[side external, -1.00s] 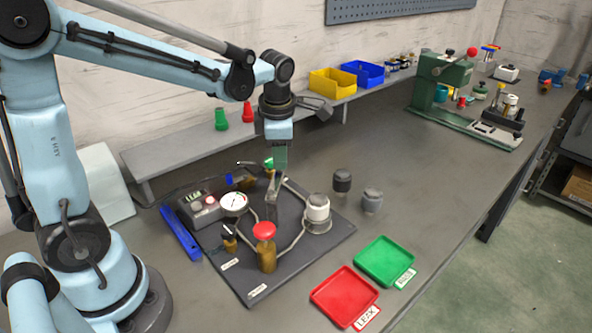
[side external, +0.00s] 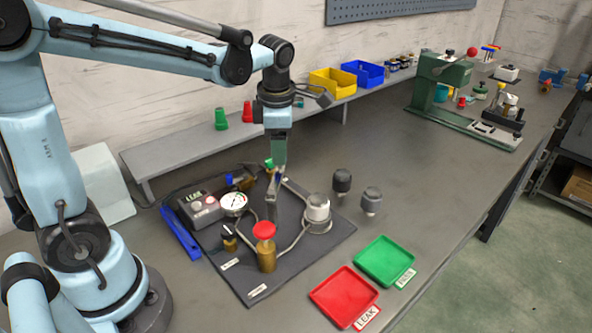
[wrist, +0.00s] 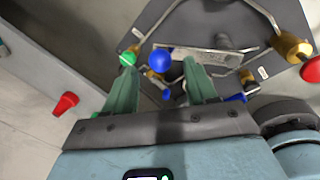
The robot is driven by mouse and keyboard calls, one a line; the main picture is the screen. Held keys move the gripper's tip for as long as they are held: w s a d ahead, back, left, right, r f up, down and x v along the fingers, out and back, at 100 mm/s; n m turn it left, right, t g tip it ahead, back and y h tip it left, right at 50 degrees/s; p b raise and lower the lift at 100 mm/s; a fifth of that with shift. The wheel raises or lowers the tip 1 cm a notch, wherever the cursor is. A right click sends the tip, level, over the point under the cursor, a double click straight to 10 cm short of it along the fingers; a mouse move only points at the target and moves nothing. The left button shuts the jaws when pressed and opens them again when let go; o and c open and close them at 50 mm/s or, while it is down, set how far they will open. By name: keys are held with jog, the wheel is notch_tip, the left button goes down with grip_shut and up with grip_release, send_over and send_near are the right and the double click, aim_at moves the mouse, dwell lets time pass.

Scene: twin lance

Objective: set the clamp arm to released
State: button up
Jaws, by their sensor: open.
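The clamp arm (wrist: 215,58) looks like a grey metal bar with a blue ball knob (wrist: 160,60) at its end in the wrist view. In the side view a grey metal piece (side external: 272,197) stands below my gripper (side external: 277,162), and the gripper partly hides it. I cannot tell the clamp arm's exact angle. My gripper (wrist: 160,78) is open, with its green fingers either side of the knob's line. The knob shows between and just beyond the fingertips; I cannot tell whether they touch it. The dark fixture plate (side external: 258,292) lies below.
Two loose grey-black parts (side external: 342,182) stand right of the plate. Red (side external: 344,296) and green trays (side external: 385,261) lie in front. A shelf (side external: 200,157) runs behind.

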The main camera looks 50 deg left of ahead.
notch_tip(320, 180, up, 9)
jog(key=s+d, duration=0.1)
jog(key=shift+d+r, duration=0.2)
dwell(0.4)
jog(key=m+t+h, duration=0.2)
jog(key=m+t, duration=0.4)
jog(key=m, duration=2.3)
send_near(277, 178)
jog(key=d, duration=0.2)
jog(key=d+f, duration=0.1)
jog(key=shift+s+d, duration=0.4)
